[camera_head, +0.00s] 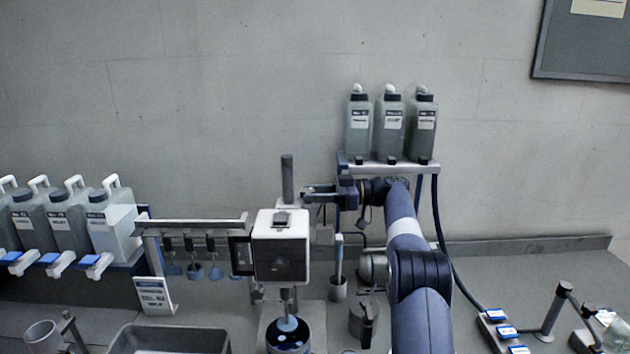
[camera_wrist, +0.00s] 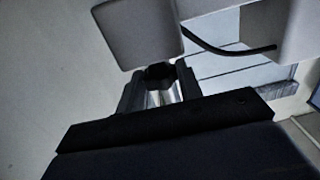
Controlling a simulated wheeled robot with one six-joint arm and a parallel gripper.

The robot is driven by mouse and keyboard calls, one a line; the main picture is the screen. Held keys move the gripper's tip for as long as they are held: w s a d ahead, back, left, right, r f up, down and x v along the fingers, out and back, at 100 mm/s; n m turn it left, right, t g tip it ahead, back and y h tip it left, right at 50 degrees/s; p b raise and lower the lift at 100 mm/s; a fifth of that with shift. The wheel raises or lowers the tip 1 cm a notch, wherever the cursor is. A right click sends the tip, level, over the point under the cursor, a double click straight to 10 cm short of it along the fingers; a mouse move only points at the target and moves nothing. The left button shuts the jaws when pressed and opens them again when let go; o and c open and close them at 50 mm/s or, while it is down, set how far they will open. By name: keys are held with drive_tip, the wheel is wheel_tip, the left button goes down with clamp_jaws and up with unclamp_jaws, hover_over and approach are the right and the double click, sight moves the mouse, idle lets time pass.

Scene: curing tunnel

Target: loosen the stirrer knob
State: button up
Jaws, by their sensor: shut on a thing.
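The stirrer (camera_head: 281,246) is a white box with a dark square front, on a dark upright post (camera_head: 287,178). Its shaft goes down into a dark pot (camera_head: 288,338) holding bluish liquid. My gripper (camera_head: 307,194) reaches in from the right, just beside the post and above the stirrer's top right corner. In the wrist view, my gripper's two fingers (camera_wrist: 159,84) are closed around a small dark knob (camera_wrist: 158,73), under a pale block. The knob is mostly hidden between the fingers, and I cannot pick it out in the head view.
Several grey jugs (camera_head: 66,222) stand at the left. A rail (camera_head: 190,223) with hanging blue-tipped paddles runs beside the stirrer. Three bottles (camera_head: 390,127) stand on a shelf behind my arm. A grey tray (camera_head: 128,333) lies front left. A power strip (camera_head: 492,325) is at right.

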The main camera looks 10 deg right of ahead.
drive_tip(key=shift+w+n+g+p, duration=0.1)
drive_tip(key=shift+n+g+p, duration=0.55)
drive_tip(key=shift+p, duration=0.75)
drive_tip(key=o, duration=1)
drive_tip(key=m+b, duration=0.1)
drive_tip(key=b, duration=0.2)
drive_tip(key=shift+f+t, duration=0.25)
drive_tip(key=shift+t, duration=0.1)
drive_tip(key=m+t+b, duration=0.1)
drive_tip(key=t+b, duration=0.1)
drive_tip(key=b, duration=0.3)
drive_tip(key=shift+s, duration=0.2)
